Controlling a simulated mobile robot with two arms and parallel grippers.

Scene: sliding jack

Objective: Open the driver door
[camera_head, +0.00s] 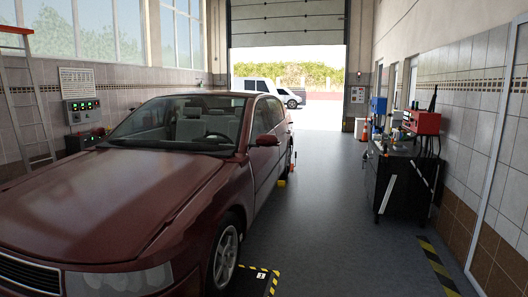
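A dark red sedan (120,190) fills the left half of the view with its front toward me. A steering wheel (217,138) shows behind the windshield on the picture's right side. The driver door (263,172) is on that same side, seen at a steep angle behind the side mirror (268,140). The door looks closed and flush with the body. Its handle is too small to make out clearly. Neither of my grippers is in view.
A black-and-yellow striped lift plate (258,281) lies by the front wheel. A dark workbench (402,180) with tools stands along the right wall. The garage door (288,24) is raised at the back.

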